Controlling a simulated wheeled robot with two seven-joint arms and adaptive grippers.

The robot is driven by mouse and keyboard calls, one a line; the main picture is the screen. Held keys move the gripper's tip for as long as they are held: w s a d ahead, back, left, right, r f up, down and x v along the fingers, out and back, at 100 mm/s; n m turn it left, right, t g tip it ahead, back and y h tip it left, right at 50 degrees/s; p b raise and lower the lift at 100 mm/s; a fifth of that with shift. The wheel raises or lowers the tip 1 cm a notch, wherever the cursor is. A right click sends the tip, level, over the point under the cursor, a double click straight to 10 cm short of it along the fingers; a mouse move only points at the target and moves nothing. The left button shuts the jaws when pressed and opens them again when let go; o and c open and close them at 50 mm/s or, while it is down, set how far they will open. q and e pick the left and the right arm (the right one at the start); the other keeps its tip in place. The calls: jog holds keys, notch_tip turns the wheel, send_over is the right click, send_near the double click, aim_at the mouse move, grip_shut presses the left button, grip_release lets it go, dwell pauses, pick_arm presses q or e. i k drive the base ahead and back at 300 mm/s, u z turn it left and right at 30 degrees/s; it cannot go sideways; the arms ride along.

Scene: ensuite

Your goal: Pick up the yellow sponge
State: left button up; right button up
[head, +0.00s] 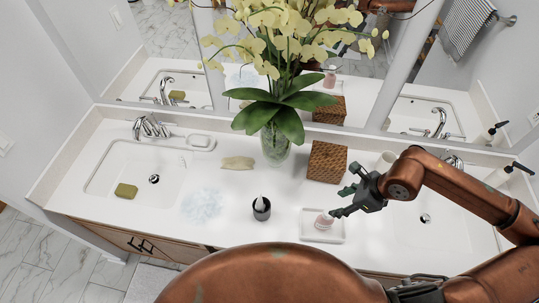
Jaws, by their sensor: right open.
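A dull yellow sponge-like block (126,190) lies flat in the left sink basin (105,172), left of the drain. A paler, yellowish, wavy-edged piece (238,163) lies on the counter left of the vase; I cannot tell what it is. My right gripper (342,202) is open and empty over the right half of the counter, above and beside a small pink bottle. It is far to the right of the yellow block. My left gripper is not in view.
A glass vase of yellow orchids (276,145) and a brown woven box (327,162) stand at the back. A dark cup (262,209), a white tray (312,235) with the pink bottle (325,220), and a bluish-white patterned patch (201,205) lie in front. A faucet (150,127) stands behind the left sink.

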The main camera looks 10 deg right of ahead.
aim_at(123, 190)
jog(key=u, duration=1.4)
